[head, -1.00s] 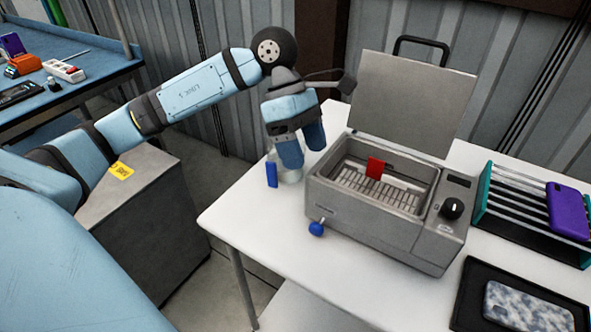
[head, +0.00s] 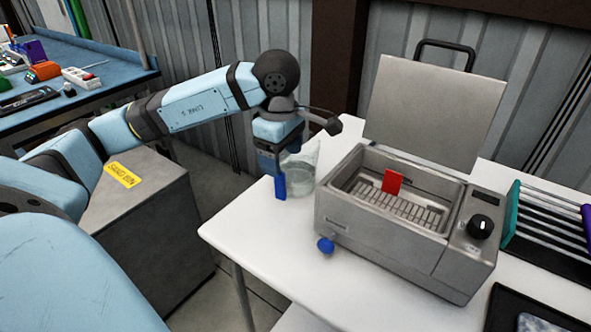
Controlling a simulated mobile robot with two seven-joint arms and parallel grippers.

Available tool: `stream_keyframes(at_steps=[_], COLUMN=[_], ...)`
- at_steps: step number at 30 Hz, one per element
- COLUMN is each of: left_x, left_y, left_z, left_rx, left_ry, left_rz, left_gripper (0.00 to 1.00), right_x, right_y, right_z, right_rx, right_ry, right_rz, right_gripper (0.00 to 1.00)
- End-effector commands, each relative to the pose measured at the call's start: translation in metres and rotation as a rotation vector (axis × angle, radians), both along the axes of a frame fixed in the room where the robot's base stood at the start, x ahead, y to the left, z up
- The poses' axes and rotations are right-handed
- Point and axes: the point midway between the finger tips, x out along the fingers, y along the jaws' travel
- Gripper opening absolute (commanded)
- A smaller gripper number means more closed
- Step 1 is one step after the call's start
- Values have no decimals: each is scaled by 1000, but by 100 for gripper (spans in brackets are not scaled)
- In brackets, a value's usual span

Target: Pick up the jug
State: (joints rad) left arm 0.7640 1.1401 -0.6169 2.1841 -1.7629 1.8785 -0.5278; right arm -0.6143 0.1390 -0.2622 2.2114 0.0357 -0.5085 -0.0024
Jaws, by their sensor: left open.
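The jug (head: 301,174) is a clear, see-through vessel with a blue handle (head: 280,187) on its left side. It stands upright on the white table, left of the grey bath. My right gripper is out of view.
The grey bath (head: 335,218) with raised lid (head: 432,115) and blue tap (head: 325,245) stands right of the jug. A red piece (head: 392,181) shows inside it. A rack (head: 550,228) stands at right. The table's front left is clear.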

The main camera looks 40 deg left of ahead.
Motion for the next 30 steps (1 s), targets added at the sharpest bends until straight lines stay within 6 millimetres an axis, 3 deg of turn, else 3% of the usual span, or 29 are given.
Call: stream_keyframes(at_steps=[9,17,20,26,30], left_x=[2,3,3,3,3], left_y=[-1,-1,-1,-1,-1], left_z=[-44,-50,-50,-49,-49], left_rx=[-1,-1,-1,-1,-1], left_ry=[3,1,1,1,0], left_rz=[0,0,0,0,0], left_gripper=[73,73,55,9,6], right_x=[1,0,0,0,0], right_y=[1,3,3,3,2], right_z=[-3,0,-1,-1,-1], right_rx=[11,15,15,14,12], right_ry=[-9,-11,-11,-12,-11], right_rz=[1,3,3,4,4], right_gripper=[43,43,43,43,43])
